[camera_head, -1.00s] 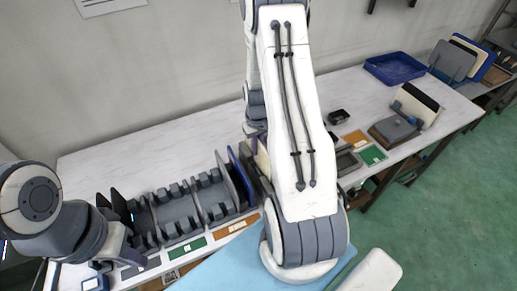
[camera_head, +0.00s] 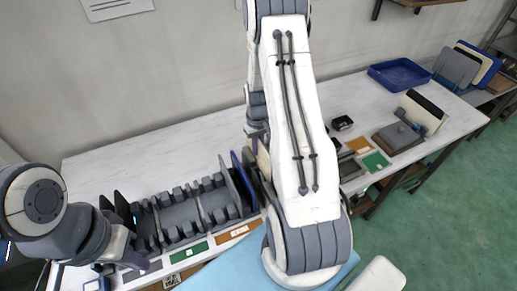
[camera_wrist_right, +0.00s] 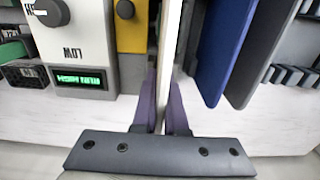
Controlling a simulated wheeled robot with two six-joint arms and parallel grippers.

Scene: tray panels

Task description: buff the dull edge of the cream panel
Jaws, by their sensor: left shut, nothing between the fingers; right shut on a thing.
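In the right wrist view, my right gripper (camera_wrist_right: 162,88) is shut on a cream panel (camera_wrist_right: 170,35) seen nearly edge-on. The panel stands between a grey control box (camera_wrist_right: 85,60) on its left and a blue panel (camera_wrist_right: 222,50) on its right. The box has a dark knob (camera_wrist_right: 52,12), the upside-down word LOW and a lit green display (camera_wrist_right: 78,79). I cannot tell whether the panel touches the box, nor which edge is dull. In the head view my right arm hides most of this. My left gripper (camera_head: 143,268) is shut and empty at the table's front left.
A slotted grey rack (camera_head: 180,213) with upright panels stands on the white table (camera_head: 120,160). Green (camera_head: 196,250) and orange (camera_head: 238,232) labels lie before it. A blue tray (camera_head: 400,72) and another cream panel (camera_head: 417,110) are at the right. The table's back left is clear.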

